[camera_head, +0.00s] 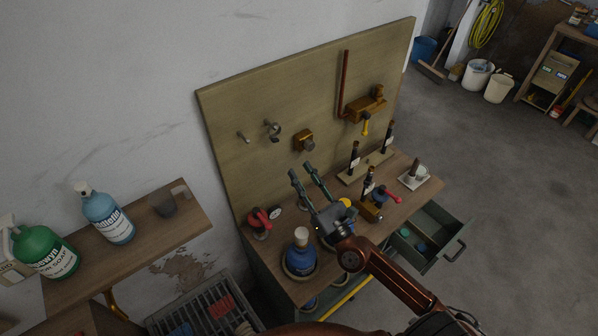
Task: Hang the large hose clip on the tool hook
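A small grey metal ring-like piece (272,130), which may be the large hose clip, is at the upright board, seemingly on a peg. Left of it a short grey peg (243,137) sticks out of the board; it may be the tool hook. I cannot tell for certain which is which. My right gripper (301,169) is over the workbench, in front of the board and below the brass fitting. Its two long fingers point at the board and stand apart, with nothing visible between them. My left gripper is not in view.
A brass block fitting (304,141) and a brass valve with a copper pipe (365,104) are on the board. A blue demijohn (300,256), a red-handled tool (259,220) and dark bottles (354,159) crowd the bench. An open drawer (428,238) juts out right.

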